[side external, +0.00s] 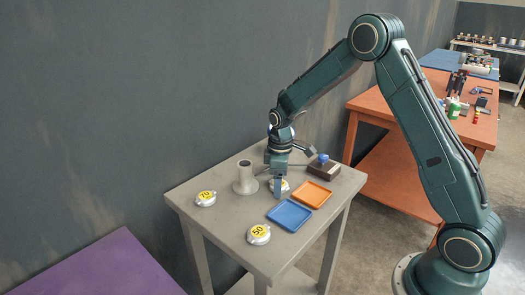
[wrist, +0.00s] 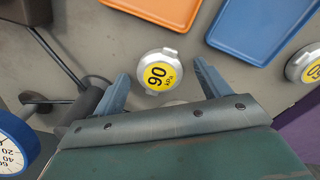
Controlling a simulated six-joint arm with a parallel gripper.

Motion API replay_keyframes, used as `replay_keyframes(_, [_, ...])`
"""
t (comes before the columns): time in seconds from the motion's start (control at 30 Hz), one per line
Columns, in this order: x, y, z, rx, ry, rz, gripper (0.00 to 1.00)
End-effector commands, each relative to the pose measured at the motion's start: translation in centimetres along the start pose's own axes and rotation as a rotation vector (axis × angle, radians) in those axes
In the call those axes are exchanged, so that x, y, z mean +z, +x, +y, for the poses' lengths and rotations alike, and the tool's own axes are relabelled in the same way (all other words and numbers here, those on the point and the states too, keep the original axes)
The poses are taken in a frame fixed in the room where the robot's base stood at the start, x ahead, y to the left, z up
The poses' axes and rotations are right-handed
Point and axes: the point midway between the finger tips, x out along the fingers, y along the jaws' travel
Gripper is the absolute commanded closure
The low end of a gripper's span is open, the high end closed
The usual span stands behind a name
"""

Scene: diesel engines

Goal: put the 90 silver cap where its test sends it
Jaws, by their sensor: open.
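The silver 90 cap (wrist: 160,72) has a yellow label reading 90 kPa and two side lugs. It lies on the grey table and shows partly behind my gripper in the side view (side external: 284,185). My gripper (wrist: 162,70) is open, its two fingers either side of the cap with visible gaps; it points down over the cap in the side view (side external: 278,188). A blue-rimmed dial (wrist: 12,145) is cut off at lower left in the wrist view; its reading cannot be told. An orange tray (side external: 312,194) and a blue tray (side external: 289,215) lie empty nearby.
A 70 cap (side external: 205,198) lies left and a 50 cap (side external: 258,234) near the front. Bare table lies between the caps.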

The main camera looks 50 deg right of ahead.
Motion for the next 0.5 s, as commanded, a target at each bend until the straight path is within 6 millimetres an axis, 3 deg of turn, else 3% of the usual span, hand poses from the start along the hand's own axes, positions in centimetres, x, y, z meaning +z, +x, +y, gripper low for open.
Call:
replay_keyframes(0.37, [0.0,-0.03,0.0,0.0,0.0,0.0,0.25])
replay_keyframes(0.5, [0.0,-0.04,0.0,0.0,0.0,0.0,0.48])
